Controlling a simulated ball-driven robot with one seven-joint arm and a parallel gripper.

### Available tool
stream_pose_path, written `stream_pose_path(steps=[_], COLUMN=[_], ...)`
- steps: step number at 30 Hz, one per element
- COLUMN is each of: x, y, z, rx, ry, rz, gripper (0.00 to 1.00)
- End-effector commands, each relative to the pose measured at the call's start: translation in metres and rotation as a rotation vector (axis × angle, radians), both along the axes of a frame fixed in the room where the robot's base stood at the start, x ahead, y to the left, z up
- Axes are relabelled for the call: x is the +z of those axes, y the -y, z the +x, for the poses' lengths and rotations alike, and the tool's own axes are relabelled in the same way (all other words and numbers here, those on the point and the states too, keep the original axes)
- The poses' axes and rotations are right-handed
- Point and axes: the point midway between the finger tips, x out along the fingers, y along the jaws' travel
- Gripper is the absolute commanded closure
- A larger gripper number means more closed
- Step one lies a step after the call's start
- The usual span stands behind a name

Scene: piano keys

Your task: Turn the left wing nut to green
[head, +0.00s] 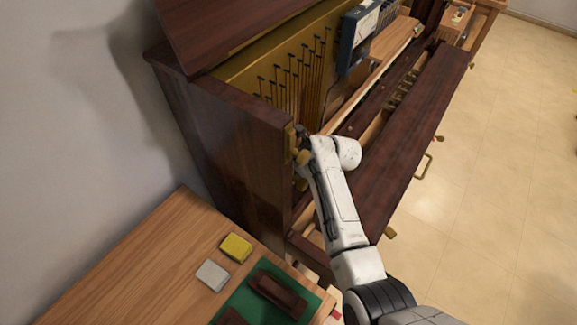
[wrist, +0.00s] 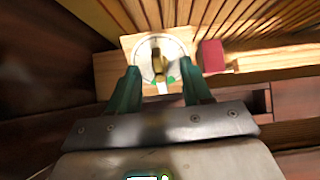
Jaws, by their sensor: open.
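In the wrist view, a brass wing nut (wrist: 159,62) sits in the middle of a round white dial (wrist: 142,52) on a pale wooden plate. Small green marks show near the dial's lower edge. The nut's wing looks roughly upright in the picture. My gripper (wrist: 161,76) is open, with one green finger on each side of the dial's lower part. I cannot tell whether the fingers touch the nut. In the head view, my gripper (head: 303,146) is at the inner left end of the open piano, and the arm and wrist hide the dial.
The dark wooden piano (head: 225,150) stands open, with a long front board (head: 425,130) and a blue meter box (head: 357,38). A red block (wrist: 211,57) is right of the dial. A side table holds a yellow sponge (head: 236,247), a grey one (head: 212,275) and a green mat (head: 240,303).

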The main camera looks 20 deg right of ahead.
Motion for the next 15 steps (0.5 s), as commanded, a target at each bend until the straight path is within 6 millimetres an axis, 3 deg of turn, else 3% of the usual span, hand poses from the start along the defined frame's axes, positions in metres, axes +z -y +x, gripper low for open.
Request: stream_pose_path(steps=[15], x=[0.023], y=[0.01], z=[-0.014], rx=[0.0], ry=[0.001], rz=[0.001], gripper=[0.51])
